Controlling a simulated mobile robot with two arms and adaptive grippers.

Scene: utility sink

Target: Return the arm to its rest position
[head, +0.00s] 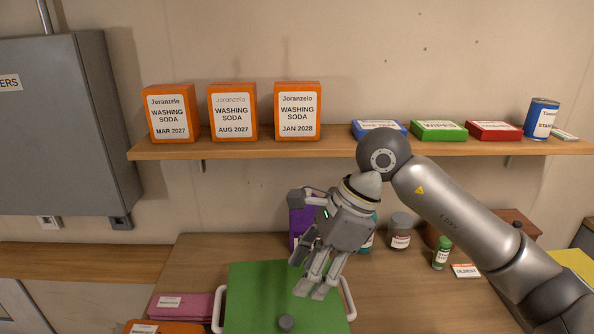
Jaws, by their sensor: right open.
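My right arm (456,207) comes in from the lower right and bends down at its wrist in front of the shelf. My right gripper (316,291) is open and empty, pointing down above the far right part of the green board (255,297). It hides part of a purple container (297,222) and a teal container (368,240) behind it. My left gripper does not show.
A wooden shelf (240,150) holds three orange washing soda boxes (233,112), flat coloured boxes (438,131) and a blue can (541,118). A grey jar (400,231) and green bottle (442,252) stand near my right arm. A grey cabinet (50,130) is left.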

